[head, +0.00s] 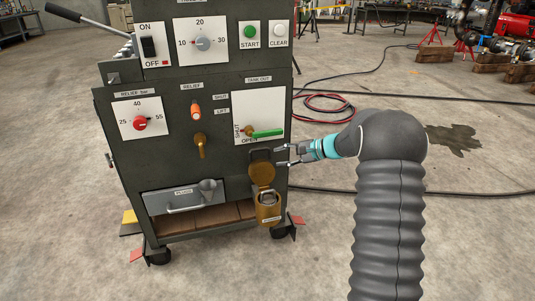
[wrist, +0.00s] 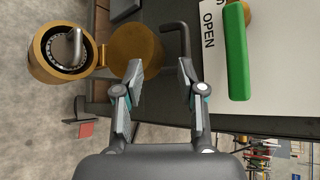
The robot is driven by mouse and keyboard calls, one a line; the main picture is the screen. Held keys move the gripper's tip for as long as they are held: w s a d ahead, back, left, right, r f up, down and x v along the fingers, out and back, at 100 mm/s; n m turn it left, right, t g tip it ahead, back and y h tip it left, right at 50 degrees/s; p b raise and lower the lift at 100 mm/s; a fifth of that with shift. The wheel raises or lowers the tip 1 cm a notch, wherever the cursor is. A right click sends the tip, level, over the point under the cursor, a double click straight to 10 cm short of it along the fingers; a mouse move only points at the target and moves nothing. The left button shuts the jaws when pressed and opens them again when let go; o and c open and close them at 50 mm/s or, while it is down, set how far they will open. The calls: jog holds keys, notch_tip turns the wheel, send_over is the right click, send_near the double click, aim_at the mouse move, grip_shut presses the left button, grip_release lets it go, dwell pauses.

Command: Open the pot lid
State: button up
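The brass pot (head: 268,210) hangs low on the cabinet's front right. Its round brass lid (head: 262,174) stands raised above it, and the mouth shows open. In the wrist view the pot (wrist: 40,61) is at upper left, with a dark ring and a grey bent piece inside. The lid (wrist: 137,48) lies to its right, joined by a hinge. A dark bent bar (wrist: 184,38) sticks out beside the lid. My gripper (wrist: 160,75) is open, its fingers apart near the lid and bar; contact cannot be told. My gripper (head: 286,157) comes from the right in the head view.
The cabinet (head: 165,90) carries knobs and buttons. A green tank-out lever (head: 266,134) sits just above my gripper, also in the wrist view (wrist: 237,55). A grey drawer (head: 165,201) is left of the pot. Hoses (head: 325,108) lie on the floor behind.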

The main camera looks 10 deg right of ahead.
jog(key=shift+s+d, duration=0.4)
jog(key=shift+d, duration=0.25)
jog(key=shift+s+d, duration=0.35)
jog(key=shift+d, duration=0.3)
jog(key=shift+s+d, duration=0.4)
jog(key=shift+d, duration=0.25)
